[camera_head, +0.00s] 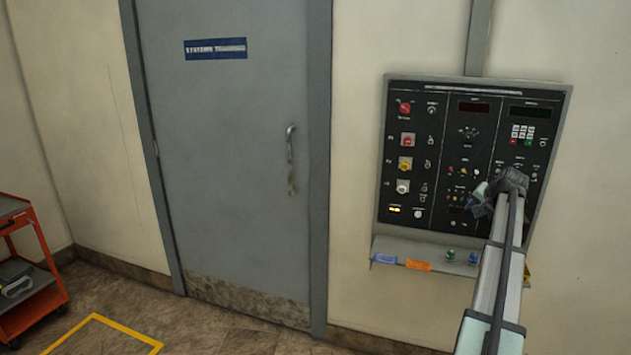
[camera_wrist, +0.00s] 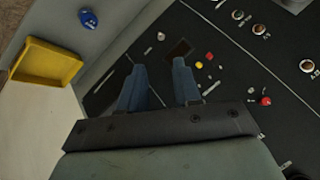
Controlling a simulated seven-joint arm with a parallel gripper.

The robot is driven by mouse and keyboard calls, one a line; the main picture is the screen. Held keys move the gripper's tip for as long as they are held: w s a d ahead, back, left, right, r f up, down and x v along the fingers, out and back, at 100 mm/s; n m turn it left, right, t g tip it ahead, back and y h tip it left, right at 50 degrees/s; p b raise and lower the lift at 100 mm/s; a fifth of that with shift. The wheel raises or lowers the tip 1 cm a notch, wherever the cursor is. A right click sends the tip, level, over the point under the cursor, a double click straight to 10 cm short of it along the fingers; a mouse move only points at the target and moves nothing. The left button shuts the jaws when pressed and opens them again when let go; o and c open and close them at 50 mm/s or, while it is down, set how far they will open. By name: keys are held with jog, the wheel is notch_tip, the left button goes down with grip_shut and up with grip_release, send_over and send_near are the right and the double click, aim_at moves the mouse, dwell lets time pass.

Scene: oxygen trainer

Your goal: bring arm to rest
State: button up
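My gripper (camera_head: 478,198) is in front of the lower right part of the black control panel (camera_head: 450,125) in the head view. My arm reaches up to it from the lower right and hides part of the panel. In the wrist view, the two blue-grey fingers of my gripper (camera_wrist: 160,85) stand apart with an empty gap between them. The panel (camera_wrist: 240,65) lies beyond the fingertips, with a small dark display, a yellow button and red buttons near them. I cannot tell whether a fingertip touches the panel.
A grey shelf (camera_head: 400,249) below the panel holds blue and orange tags and green and blue knobs. A yellow tray (camera_wrist: 48,62) shows at the left of the wrist view. A grey door (camera_head: 225,130) is left of the panel. An orange cart (camera_head: 40,290) stands at far left.

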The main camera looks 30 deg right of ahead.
jog(key=s+a+f+n+g, duration=0.1)
jog(key=s+a+f+g, duration=0.1)
jog(key=s+a+f, duration=0.35)
jog(key=s+a+f+n+g, duration=0.1)
jog(key=s+a+f, duration=0.15)
jog(key=f, duration=0.65)
jog(key=s+a+f+n+g+y, duration=0.3)
jog(key=a+f+n+g, duration=0.1)
jog(key=a+f, duration=2.45)
jog(key=s+a+f+n+g, duration=0.2)
jog(key=s+a+f, duration=0.4)
jog(key=a, duration=0.6)
jog(key=s+a+f+n+g, duration=0.3)
jog(key=s+a+f, duration=0.4)
jog(key=s+a, duration=0.3)
jog(key=s+a+f+n+g, duration=0.2)
jog(key=s+a+f, duration=0.4)
jog(key=a, duration=0.7)
jog(key=shift+s+a+f+n+g, duration=0.3)
jog(key=shift+s+n, duration=0.2)
jog(key=shift+s, duration=0.7)
jog(key=shift+o, duration=0.3)
